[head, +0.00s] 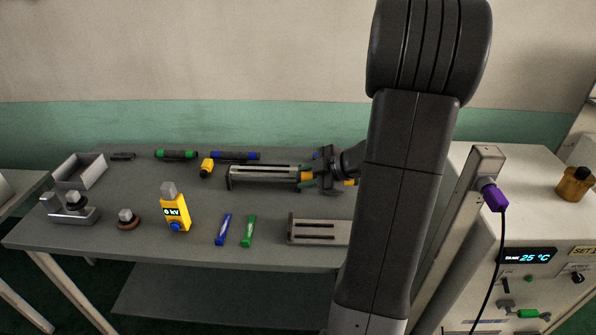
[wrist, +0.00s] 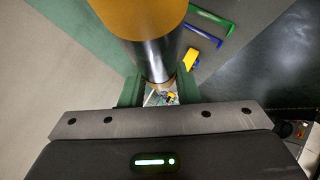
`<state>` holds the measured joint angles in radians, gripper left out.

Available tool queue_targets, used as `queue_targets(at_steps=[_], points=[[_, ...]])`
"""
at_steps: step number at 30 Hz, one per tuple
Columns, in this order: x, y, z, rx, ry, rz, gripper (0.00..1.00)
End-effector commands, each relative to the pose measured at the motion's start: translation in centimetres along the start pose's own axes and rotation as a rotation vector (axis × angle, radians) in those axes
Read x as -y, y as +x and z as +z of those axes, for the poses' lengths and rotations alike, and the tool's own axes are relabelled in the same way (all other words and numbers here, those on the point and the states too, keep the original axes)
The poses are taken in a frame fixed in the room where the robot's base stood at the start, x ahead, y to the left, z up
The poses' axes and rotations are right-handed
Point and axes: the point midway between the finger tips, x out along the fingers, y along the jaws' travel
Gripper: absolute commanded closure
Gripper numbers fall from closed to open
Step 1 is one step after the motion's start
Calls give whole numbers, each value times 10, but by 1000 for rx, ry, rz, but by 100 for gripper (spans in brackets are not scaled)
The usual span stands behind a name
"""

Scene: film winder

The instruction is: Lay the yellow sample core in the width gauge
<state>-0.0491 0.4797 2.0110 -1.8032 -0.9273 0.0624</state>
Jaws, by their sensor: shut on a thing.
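The yellow sample core (wrist: 155,55) is a cylinder with a dark middle and yellow-orange ends. It fills the top middle of the wrist view, between the green fingers of my gripper (wrist: 160,92). In the head view my gripper (head: 325,180) is at the back right of the table, shut on the core, with a yellow end (head: 306,176) showing at its left. A long grey slotted fixture (head: 262,172) lies just left of it. A second slotted grey fixture (head: 318,230) lies in front, partly behind my arm. I cannot tell for sure which is the width gauge.
A yellow meter (head: 176,212), blue stick (head: 223,229) and green stick (head: 248,231) lie toward the table's front. A small yellow piece (head: 207,167), green-banded roller (head: 176,154) and blue-banded roller (head: 235,155) lie behind. An open box (head: 80,171) stands left.

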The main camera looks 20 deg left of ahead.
Motion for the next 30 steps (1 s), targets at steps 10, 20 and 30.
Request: queue_targets(at_steps=[10, 20, 30], points=[[-1, -2, 0, 4, 0, 2, 94], [15, 14, 19, 8, 0, 2, 94], [22, 21, 26, 9, -1, 4, 94]])
